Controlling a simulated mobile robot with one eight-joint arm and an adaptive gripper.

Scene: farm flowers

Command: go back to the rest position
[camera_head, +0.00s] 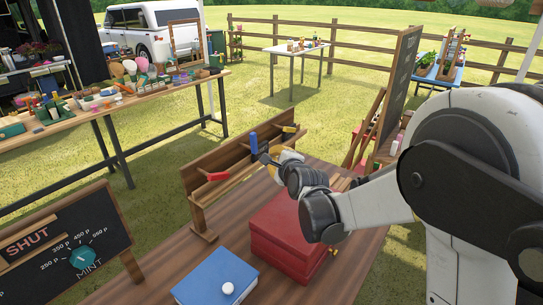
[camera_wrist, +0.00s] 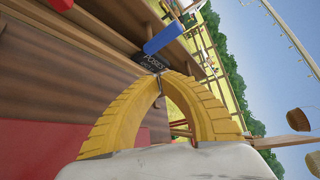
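My gripper (camera_head: 272,158) is at the end of my outstretched arm, in front of the wooden rack (camera_head: 195,193) on the table. In the wrist view its yellow fingers (camera_wrist: 160,76) arch together and their tips meet, with nothing seen held between them. A small black label (camera_wrist: 146,61) reading roughly "POSIES" is right beyond the tips; I cannot tell whether they touch it. A blue handle (camera_head: 253,142) on the rack is just beyond the gripper; it also shows in the wrist view (camera_wrist: 164,36). A red handle (camera_head: 216,176) is to its left.
A red box (camera_head: 283,235) stands on the table (camera_head: 188,262) below my arm. A "SHUT" board with a teal dial (camera_head: 83,257) is at left, a chalkboard (camera_head: 399,82) at right.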

